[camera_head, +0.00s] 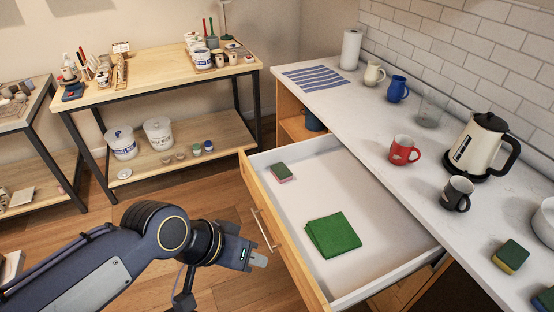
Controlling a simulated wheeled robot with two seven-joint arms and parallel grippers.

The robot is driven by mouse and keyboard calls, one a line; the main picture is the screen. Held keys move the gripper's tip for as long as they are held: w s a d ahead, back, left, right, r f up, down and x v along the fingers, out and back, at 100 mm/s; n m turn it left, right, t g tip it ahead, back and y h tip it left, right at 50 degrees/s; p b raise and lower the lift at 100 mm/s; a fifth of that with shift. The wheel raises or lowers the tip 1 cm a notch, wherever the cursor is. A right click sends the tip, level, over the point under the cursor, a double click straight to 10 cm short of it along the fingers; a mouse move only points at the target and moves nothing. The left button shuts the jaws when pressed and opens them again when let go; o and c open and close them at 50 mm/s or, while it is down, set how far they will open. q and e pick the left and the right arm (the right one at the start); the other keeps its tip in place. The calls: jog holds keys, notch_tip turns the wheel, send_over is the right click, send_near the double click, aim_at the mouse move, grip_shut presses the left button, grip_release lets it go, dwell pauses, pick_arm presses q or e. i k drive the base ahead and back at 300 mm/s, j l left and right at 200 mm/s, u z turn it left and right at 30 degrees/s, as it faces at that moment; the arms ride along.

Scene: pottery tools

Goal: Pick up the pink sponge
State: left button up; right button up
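A small sponge with a dark green top and a pink lower layer (282,173) lies in the open white drawer (325,165), near its back left corner. A folded green cloth (333,235) lies in the same drawer, closer to me. My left gripper (262,258) is outside the drawer, left of its wooden front, and apart from the sponge. Its fingers are small in the picture, and I cannot tell whether they are open or shut. My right gripper is out of view.
A wooden shelf table (160,72) stands at the back left. Wooden floor is free before it.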

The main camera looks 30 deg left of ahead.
aim_at(279, 171)
jog(key=i+j, duration=0.15)
jog(key=j, duration=0.3)
jog(key=i+j, duration=0.2)
jog(key=j, duration=0.25)
jog(key=i+j, duration=0.15)
jog(key=j, duration=0.3)
jog(key=i+j+z, duration=0.1)
jog(key=j, duration=0.35)
jog(key=i+j, duration=0.25)
jog(key=j, duration=0.2)
jog(key=i+j, duration=0.15)
jog(key=j, duration=0.35)
jog(key=i+j, duration=0.15)
jog(key=j, duration=0.3)
jog(key=i+j+z, duration=0.1)
jog(key=j, duration=0.35)
